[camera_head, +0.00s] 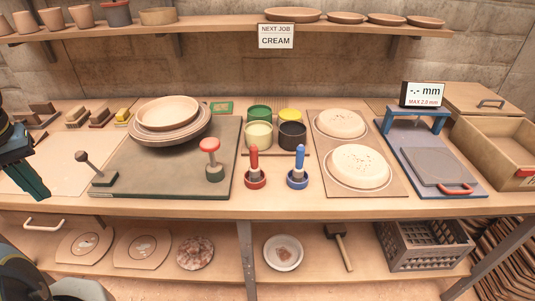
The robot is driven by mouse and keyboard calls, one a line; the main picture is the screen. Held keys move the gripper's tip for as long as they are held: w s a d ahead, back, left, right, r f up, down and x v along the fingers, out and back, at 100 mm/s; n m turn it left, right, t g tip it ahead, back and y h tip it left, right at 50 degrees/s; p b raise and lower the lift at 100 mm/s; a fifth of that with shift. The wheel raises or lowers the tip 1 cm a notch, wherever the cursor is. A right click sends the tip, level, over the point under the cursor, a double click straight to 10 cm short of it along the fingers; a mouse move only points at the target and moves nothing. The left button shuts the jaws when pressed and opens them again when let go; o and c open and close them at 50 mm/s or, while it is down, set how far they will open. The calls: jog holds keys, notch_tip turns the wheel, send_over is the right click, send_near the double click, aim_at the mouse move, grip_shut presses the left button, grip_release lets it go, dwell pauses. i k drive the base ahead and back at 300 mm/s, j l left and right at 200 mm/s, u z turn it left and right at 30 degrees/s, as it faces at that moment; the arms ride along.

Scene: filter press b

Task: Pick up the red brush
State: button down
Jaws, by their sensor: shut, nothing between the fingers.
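The red brush (254,158) stands upright, handle up, in a small round red holder (256,180) near the front of the workbench, just right of the dark green board. Its lower end is hidden in the holder. A similar blue brush (299,158) stands in a blue holder (297,180) to its right. My gripper (38,192) shows at the far left edge, partly cut off by the frame. It is shut and empty, well to the left of the red brush and apart from it.
A dark green board (225,135) with stacked plates, a lever and a red-topped knob lies between my gripper and the brush. Several glaze pots (258,134) stand behind the brushes. Two cream discs (360,166) lie to the right. A shelf (210,24) runs above.

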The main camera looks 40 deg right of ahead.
aim_at(254, 169)
jog(key=z, duration=1.45)
